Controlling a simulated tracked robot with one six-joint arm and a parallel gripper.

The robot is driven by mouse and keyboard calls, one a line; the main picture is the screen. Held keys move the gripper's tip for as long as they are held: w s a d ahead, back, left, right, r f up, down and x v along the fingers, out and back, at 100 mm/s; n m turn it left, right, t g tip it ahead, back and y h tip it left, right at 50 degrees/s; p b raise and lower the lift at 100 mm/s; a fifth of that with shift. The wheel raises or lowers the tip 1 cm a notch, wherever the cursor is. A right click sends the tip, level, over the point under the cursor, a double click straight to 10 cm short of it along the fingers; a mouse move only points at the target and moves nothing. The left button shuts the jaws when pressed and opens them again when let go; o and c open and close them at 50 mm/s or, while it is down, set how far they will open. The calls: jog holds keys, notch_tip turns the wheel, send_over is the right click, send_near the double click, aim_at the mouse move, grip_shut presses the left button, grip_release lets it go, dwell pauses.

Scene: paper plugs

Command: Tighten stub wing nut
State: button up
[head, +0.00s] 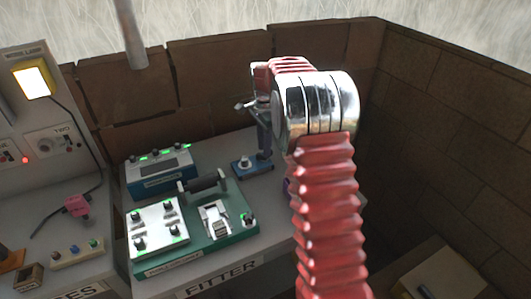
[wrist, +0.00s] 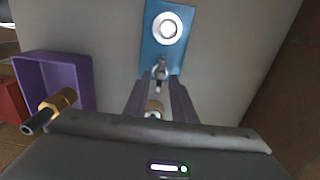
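A blue block (head: 252,165) stands on the grey bench in the head view, with a pale round knob on its left part. In the wrist view the blue block (wrist: 178,51) is at top centre, with its white ringed knob (wrist: 168,29). A small silver fitting, apparently the stub wing nut (wrist: 160,69), is at the block's near end. My gripper (wrist: 160,82) points at it, its two grey fingers spread to either side. The fingers look apart, and I see no clear contact with the nut. In the head view my gripper (head: 263,151) reaches down over the block's right part.
A green panel (head: 235,222) with switches and a dark handle stands left of the block, with a blue box (head: 162,172) behind it. A purple open bin (wrist: 84,68) is at left in the wrist view. Brick walls (head: 450,110) close the back and right.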

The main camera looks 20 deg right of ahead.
jog(key=shift+f, duration=0.65)
jog(key=shift+c, duration=0.2)
grip_shut()
dwell(0.3)
jog(key=shift+c, duration=1.9)
grip_release()
grip_shut()
